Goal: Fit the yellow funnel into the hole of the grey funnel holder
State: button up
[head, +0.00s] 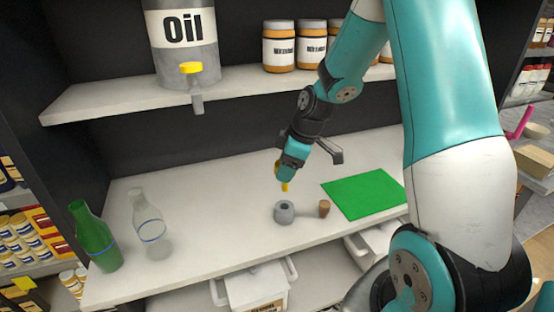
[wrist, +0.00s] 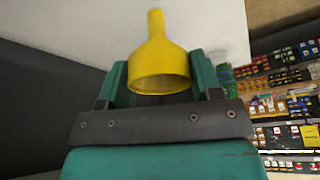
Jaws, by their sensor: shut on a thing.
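My gripper (wrist: 160,85) is shut on the yellow funnel (wrist: 158,55); in the wrist view its narrow spout points up, away from the gripper, and its wide mouth faces the gripper. In the head view the yellow funnel (head: 285,186) shows as a small tip below my gripper (head: 286,178), spout down. The grey funnel holder (head: 285,217) is a short round block with a dark hole on top, standing on the white shelf. The funnel is above the holder and apart from it in the head view. The holder does not show clearly in the wrist view.
A brown cork (head: 324,208) stands close right of the holder. A green mat (head: 364,195) lies further right. A green bottle (head: 95,238) and a clear bottle (head: 150,228) stand at the left. An oil drum (head: 184,45) and jars (head: 293,45) are on the upper shelf (head: 120,98).

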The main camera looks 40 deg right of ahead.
aim_at(286, 190)
jog(key=shift+a, duration=0.15)
jog(key=shift+f+b, duration=1.2)
jog(key=shift+f, duration=0.15)
jog(key=shift+f+b, duration=0.85)
jog(key=shift+f, duration=0.2)
jog(key=shift+f+b, duration=0.45)
jog(key=shift+b, duration=0.05)
jog(key=shift+f+b, duration=0.3)
jog(key=shift+f, duration=0.05)
jog(key=shift+f, duration=0.3)
dwell(0.5)
jog(key=shift+f+b, duration=0.35)
jog(key=shift+b, duration=0.2)
jog(key=shift+f+b, duration=0.95)
jog(key=shift+f, duration=0.2)
